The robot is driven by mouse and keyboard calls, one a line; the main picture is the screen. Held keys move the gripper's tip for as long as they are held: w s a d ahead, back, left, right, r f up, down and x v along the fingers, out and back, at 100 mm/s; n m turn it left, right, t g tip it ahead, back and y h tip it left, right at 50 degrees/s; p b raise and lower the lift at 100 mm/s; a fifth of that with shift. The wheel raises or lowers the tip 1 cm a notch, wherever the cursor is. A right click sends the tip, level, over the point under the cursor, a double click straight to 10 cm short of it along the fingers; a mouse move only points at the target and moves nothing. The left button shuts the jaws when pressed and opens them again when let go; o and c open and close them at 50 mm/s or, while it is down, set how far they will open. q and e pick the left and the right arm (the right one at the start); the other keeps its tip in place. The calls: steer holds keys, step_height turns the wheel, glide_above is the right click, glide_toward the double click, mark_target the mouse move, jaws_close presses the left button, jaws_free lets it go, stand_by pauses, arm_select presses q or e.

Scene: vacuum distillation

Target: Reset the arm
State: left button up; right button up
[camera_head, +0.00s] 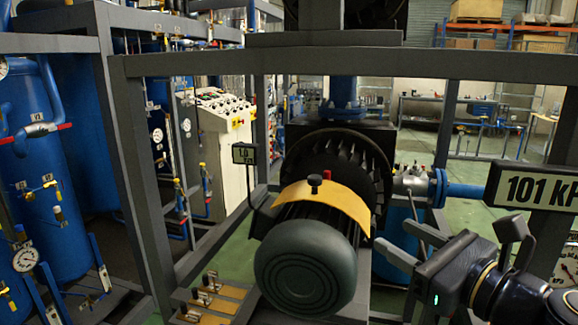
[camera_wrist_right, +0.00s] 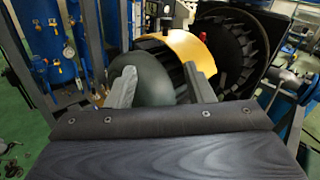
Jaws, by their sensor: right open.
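My right gripper (camera_head: 412,246) comes in from the lower right in the head view, open and empty, to the right of the dark motor (camera_head: 306,262). In the right wrist view its two grey fingers (camera_wrist_right: 158,88) stand apart, with the motor (camera_wrist_right: 146,62) beyond them. The knob also shows in the right wrist view (camera_wrist_right: 202,37), beyond the fingers. My left gripper is not in view.
A grey frame (camera_head: 128,160) surrounds the motor. A display reading 101 kP (camera_head: 530,187) stands close above my right arm. A smaller display (camera_head: 244,153) is left of the motor. Blue tanks (camera_head: 40,170) stand at left, and a blue pipe (camera_head: 462,190) at right.

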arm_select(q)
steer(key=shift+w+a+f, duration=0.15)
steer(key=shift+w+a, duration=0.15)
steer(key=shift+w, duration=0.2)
arm_select(e)
steer(key=s+d+f+n+g+h, duration=0.1)
steer(key=s+f+n+g+h, duration=0.1)
steer(key=s+f+n+g, duration=0.2)
steer(key=s+d+f+n+g+h, duration=0.2)
steer(key=s+f+n+g, duration=0.3)
steer(key=s+f+n, duration=0.6)
step_height(320, 180, down, 10)
steer(key=n+h, duration=0.1)
steer(key=n, duration=1)
steer(key=shift+s+f+g, duration=0.15)
steer(key=shift+g, duration=0.15)
steer(key=shift+c, duration=0.5)
